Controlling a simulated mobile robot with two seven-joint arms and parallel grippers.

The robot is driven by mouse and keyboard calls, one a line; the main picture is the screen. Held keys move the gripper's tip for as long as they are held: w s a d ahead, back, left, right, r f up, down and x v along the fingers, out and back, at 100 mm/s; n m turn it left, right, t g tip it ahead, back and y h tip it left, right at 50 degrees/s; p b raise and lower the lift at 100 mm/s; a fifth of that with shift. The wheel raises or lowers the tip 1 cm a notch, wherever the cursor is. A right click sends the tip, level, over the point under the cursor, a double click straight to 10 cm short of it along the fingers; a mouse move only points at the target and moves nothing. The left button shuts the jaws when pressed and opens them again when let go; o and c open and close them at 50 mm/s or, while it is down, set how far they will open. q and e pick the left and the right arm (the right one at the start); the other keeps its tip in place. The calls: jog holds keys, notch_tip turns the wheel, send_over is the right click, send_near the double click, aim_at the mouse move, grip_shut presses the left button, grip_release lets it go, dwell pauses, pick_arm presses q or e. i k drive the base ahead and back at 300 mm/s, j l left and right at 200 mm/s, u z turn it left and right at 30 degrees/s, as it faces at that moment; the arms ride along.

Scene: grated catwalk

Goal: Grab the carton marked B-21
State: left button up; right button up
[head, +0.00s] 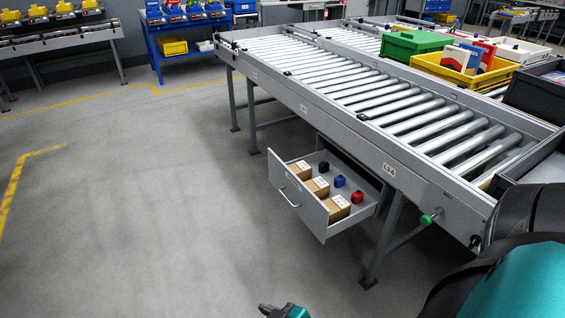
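An open grey drawer (294,203) hangs under the roller conveyor. Three brown cartons with white labels stand in a row along its front: a far one (300,170), a middle one (317,188) and a near one (337,208). The label print is too small to read, so I cannot tell which is B-21.
Behind the cartons lie a black item (323,167), a blue item (339,181) and a red item (357,197). The roller conveyor (360,85) overhangs the drawer, with legs beside it and a green knob (427,219) at right. The floor (150,190) left of the drawer is clear.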

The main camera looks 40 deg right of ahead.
aim_at(303, 171)
jog(key=i+z, duration=0.35)
jog(key=i, duration=0.25)
jog(key=i+j+z, duration=0.3)
jog(key=i, duration=0.35)
jog(key=i+l+z, duration=0.1)
jog(key=i+z, duration=0.6)
jog(key=i+j+z, duration=0.15)
jog(key=i+z, duration=0.15)
jog(key=i, duration=0.15)
jog(key=i+z, duration=0.1)
jog(key=i, duration=0.2)
